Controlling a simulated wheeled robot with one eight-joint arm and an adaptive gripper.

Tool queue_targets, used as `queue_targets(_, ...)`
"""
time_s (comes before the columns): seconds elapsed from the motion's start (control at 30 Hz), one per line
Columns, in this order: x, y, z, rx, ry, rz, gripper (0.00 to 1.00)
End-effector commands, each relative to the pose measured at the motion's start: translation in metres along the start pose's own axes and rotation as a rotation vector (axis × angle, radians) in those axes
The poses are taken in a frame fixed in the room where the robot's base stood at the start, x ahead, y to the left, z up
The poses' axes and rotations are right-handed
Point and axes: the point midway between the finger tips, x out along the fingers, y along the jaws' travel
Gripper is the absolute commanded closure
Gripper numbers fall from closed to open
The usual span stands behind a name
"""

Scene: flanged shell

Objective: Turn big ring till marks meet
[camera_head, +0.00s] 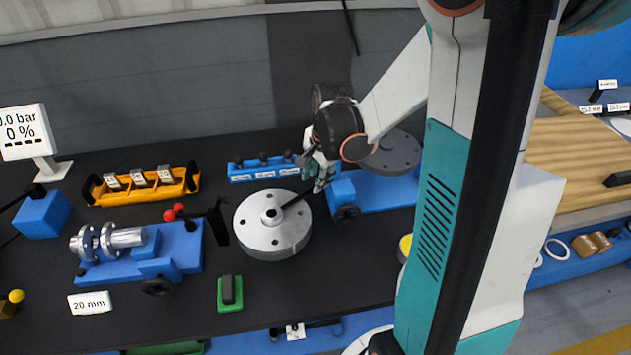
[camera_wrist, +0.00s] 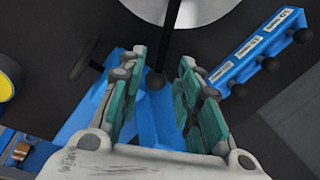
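The big ring appears to be the round silver disc (camera_head: 275,235) with bolt holes and a raised hub, lying flat on the black bench in the head view. Its edge shows at the top of the wrist view (camera_wrist: 190,8). A black bar (camera_head: 297,199) runs from the hub out toward my gripper (camera_head: 318,172). In the wrist view the bar's ball end (camera_wrist: 156,80) sits between the tips of my gripper (camera_wrist: 163,75), with gaps on both sides. My gripper is open. I cannot make out any alignment marks on the ring.
A blue fixture with a silver flanged shaft (camera_head: 110,240) stands left, beside an orange tray (camera_head: 143,186). A blue labelled rack (camera_wrist: 255,55) stands close to my gripper, and a dark grey disc (camera_head: 397,153) lies beyond. A green block (camera_head: 230,293) lies in front.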

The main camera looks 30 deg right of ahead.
Motion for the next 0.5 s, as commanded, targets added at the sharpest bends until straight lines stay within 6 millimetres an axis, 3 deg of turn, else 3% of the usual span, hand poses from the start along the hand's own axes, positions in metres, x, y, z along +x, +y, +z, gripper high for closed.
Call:
queue_targets(0.3, -0.056, 0.0, -0.001, 0.003, 0.002, 0.0, 0.69)
queue_targets(0.5, -0.079, 0.0, -0.002, 0.003, 0.002, 0.0, 0.69)
